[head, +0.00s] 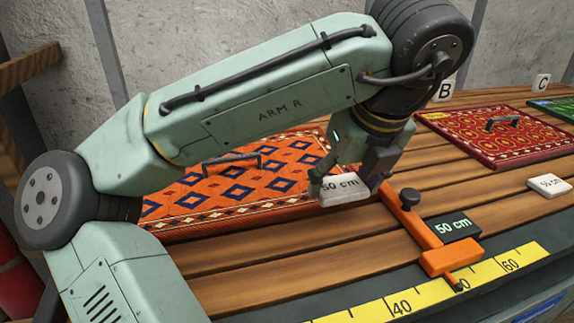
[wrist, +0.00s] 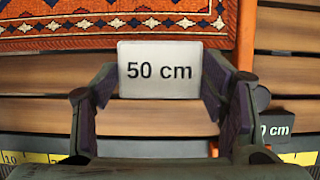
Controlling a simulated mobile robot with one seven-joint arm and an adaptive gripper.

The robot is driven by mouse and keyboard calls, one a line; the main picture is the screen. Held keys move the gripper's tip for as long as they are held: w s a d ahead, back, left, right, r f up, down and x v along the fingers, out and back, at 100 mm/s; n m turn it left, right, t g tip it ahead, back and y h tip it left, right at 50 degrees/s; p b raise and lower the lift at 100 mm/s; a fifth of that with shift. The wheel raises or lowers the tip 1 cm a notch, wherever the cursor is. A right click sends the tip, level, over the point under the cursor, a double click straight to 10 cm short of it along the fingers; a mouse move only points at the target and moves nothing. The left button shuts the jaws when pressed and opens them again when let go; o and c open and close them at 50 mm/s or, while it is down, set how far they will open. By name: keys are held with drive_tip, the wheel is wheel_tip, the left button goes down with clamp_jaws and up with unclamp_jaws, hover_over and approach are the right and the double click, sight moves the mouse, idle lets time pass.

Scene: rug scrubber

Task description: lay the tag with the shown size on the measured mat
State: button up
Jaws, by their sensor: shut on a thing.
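A white tag (head: 342,190) reading "50 cm" is between the fingers of my gripper (head: 347,184). In the wrist view the tag (wrist: 158,70) is level between the two fingertips (wrist: 160,88), its print upright. My gripper is shut on it by its sides. The orange mat (head: 222,190) with blue diamonds and a dark handle lies to the left, partly hidden by my arm. In the wrist view the mat (wrist: 60,25) is beyond the tag, whose far edge overlaps the mat's near border. The orange gauge (head: 425,238) has a dark display (head: 453,227) reading "50 cm".
A yellow ruler (head: 375,312) runs along the table's front edge. The gauge bar and its black knob (head: 409,198) stand close right of my gripper. A red mat (head: 500,130), a green mat (head: 556,107) and another white tag (head: 549,185) lie farther right.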

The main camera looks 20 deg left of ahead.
drive_tip(key=p, duration=0.1)
hover_over(299, 181)
drive_tip(key=s, duration=0.1)
drive_tip(key=shift+s+d+f, duration=0.1)
drive_tip(key=shift+d+f, duration=0.35)
drive_tip(key=shift+f, duration=1.8)
drive_tip(key=shift+f, duration=0.1)
drive_tip(key=shift+f, duration=0.15)
drive_tip(key=o, duration=0.9)
drive_tip(key=shift+o, duration=0.2)
drive_tip(key=v, duration=1.2)
drive_tip(key=shift+r, duration=0.3)
drive_tip(key=shift+a, duration=0.1)
